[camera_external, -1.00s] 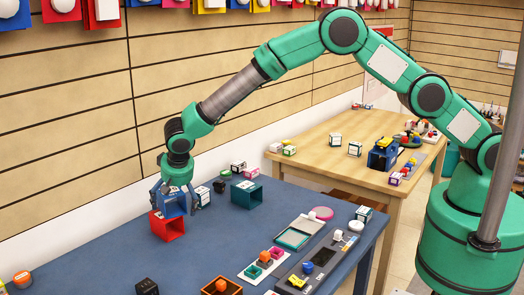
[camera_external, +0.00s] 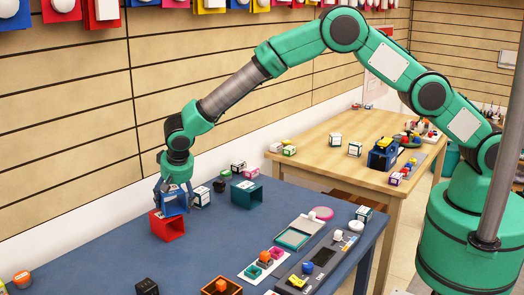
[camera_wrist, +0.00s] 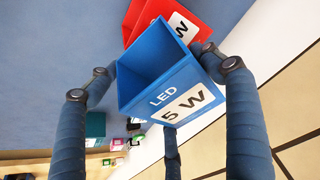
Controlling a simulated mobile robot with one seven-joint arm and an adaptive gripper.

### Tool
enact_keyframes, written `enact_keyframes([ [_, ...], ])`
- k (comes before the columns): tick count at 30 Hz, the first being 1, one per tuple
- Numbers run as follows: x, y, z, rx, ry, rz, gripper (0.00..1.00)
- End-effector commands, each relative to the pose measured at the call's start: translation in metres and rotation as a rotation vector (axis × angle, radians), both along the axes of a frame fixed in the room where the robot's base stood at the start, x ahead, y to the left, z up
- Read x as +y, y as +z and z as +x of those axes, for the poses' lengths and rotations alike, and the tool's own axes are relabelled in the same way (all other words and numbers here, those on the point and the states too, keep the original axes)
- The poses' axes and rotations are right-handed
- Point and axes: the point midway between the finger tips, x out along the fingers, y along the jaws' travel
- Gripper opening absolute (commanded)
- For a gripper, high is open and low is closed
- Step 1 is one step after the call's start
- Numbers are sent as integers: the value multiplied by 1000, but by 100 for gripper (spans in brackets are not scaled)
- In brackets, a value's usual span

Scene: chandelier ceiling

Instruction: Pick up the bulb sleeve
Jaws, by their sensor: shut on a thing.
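A blue bulb sleeve (camera_wrist: 165,85), an open box marked "LED 5 W", is in my gripper (camera_external: 174,192). In the wrist view, the gripper's fingers (camera_wrist: 166,68) are closed against its sides, and its open end faces up and left. In the external view, the blue sleeve (camera_external: 174,204) hangs tilted just above a red sleeve (camera_external: 168,229), which stands on the blue table. The red sleeve (camera_wrist: 190,14) also shows behind the blue one in the wrist view. I cannot tell whether the two sleeves touch.
A white box (camera_external: 201,197) stands close to the right of the gripper. A teal sleeve (camera_external: 246,194) and small boxes are farther right. Trays with small parts lie at the table's front right (camera_external: 268,262). The slatted wall is close behind. The table's left middle is clear.

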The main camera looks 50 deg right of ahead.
Motion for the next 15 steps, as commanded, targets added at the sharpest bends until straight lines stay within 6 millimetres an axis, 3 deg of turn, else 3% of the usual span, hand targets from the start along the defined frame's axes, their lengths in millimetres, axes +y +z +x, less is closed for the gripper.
enact_keyframes([
  [7,1,31,1,-3,0,1,63],
  [15,-15,32,-28,0,1,0,63],
])
